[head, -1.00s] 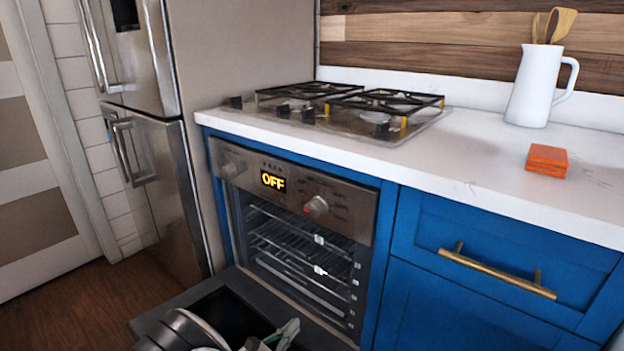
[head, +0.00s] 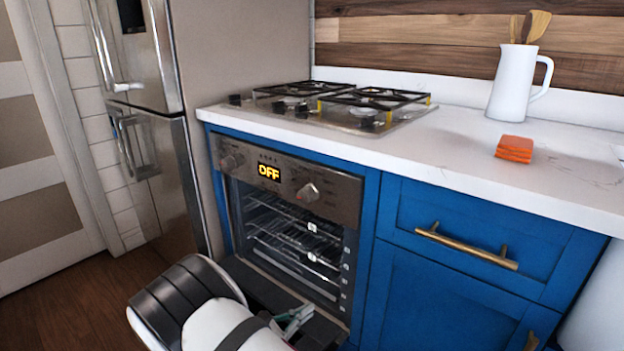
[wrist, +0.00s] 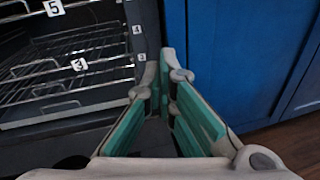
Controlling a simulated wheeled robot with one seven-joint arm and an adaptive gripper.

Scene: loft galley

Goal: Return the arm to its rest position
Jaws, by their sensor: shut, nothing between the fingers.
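My gripper (head: 297,316) shows low in the head view, in front of the open oven (head: 290,240) and above its lowered door. Its green-padded fingers also show in the wrist view (wrist: 164,78), close together at the tips, with nothing between them. My white and dark arm fills the bottom of the head view and hides part of the oven door. In the wrist view the fingertips are between the oven's open cavity on the left and a blue cabinet front on the right.
The oven display reads OFF, and numbered wire racks (wrist: 75,65) are inside. The white counter (head: 430,150) holds a gas hob (head: 335,105), orange sponges (head: 514,148) and a white jug (head: 512,85). A steel fridge (head: 150,150) stands left; wooden floor (head: 65,300) is open at lower left.

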